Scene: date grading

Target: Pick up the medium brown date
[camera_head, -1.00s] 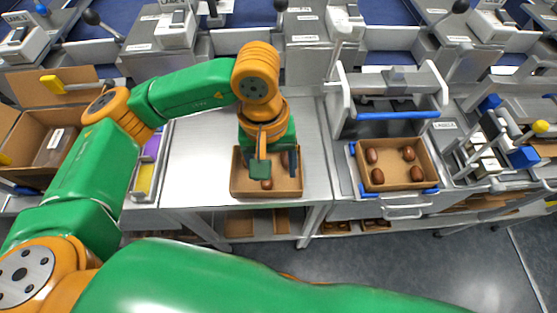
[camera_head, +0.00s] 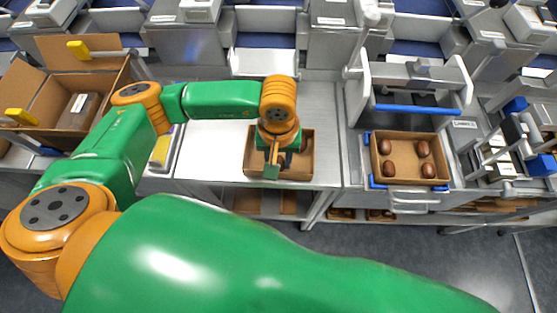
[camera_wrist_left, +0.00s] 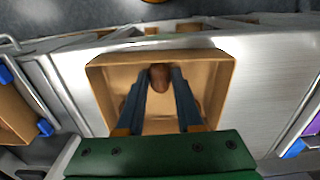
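A brown date (camera_wrist_left: 160,78) lies near one wall of a cardboard box (camera_wrist_left: 220,75), seen in the left wrist view. My left gripper (camera_wrist_left: 161,72) reaches down into the box, one dark finger on each side of the date. The gap at the fingertips is about the date's width; I cannot tell if they press on it. A sliver of brown shows beside the right-hand finger, mostly hidden. In the head view the same box (camera_head: 250,162) stands on the metal table, and my left gripper hides this date. My right gripper is out of view.
Another box (camera_head: 436,181) with several dark brown dates sits at the right in a blue-cornered holder. An open carton (camera_head: 60,100) stands at the left. Bare metal tabletop (camera_head: 210,158) lies left of the date box. A green arm link of mine fills the foreground.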

